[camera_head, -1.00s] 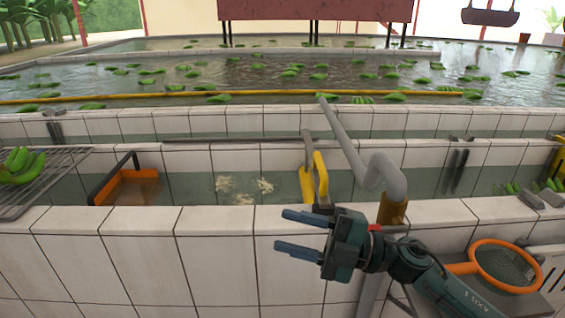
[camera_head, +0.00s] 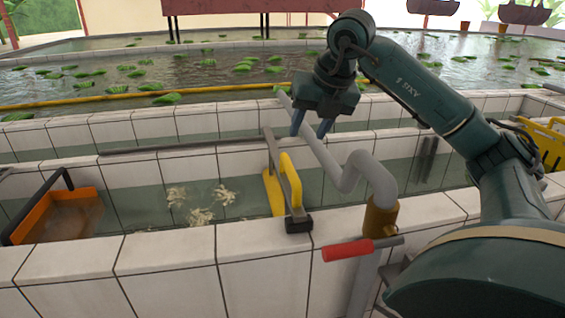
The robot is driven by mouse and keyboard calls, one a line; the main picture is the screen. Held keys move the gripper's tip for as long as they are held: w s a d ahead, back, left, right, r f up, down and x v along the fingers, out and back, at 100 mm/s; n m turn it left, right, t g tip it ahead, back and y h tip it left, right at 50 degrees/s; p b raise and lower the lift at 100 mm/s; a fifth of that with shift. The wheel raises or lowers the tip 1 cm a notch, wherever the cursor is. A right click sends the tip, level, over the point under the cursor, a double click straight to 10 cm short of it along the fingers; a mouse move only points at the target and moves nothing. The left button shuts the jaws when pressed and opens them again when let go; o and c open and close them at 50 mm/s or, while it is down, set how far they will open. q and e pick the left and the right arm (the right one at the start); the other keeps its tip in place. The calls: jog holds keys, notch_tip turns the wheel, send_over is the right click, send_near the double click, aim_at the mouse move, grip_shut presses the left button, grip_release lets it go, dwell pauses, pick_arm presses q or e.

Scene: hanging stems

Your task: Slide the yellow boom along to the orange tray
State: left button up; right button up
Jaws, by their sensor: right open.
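The yellow boom (camera_head: 292,178) stands across the water trough near the middle, with a grey bar along it and a dark foot on the near tiled wall. The orange tray (camera_head: 88,228) with a black handle frame sits in the same trough at the far left, well apart from the boom. My right gripper (camera_head: 311,130) points down, open and empty. In the picture it is above and a little right of the boom, overlapping the grey bent pipe; no contact with the boom shows. My left gripper is not in view.
A grey bent pipe (camera_head: 352,172) rises just right of the boom, with a red-handled lever (camera_head: 350,250) at its base. Pale scraps (camera_head: 200,200) float between tray and boom. A yellow crate (camera_head: 545,143) is at right. White tiled walls (camera_head: 165,265) edge the trough.

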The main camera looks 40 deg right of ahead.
aim_at(291, 167)
jog(key=x, duration=1.1)
jog(key=shift+w+a+f, duration=0.1)
jog(key=shift+w+f, duration=0.05)
jog(key=shift+f, duration=0.15)
grip_shut()
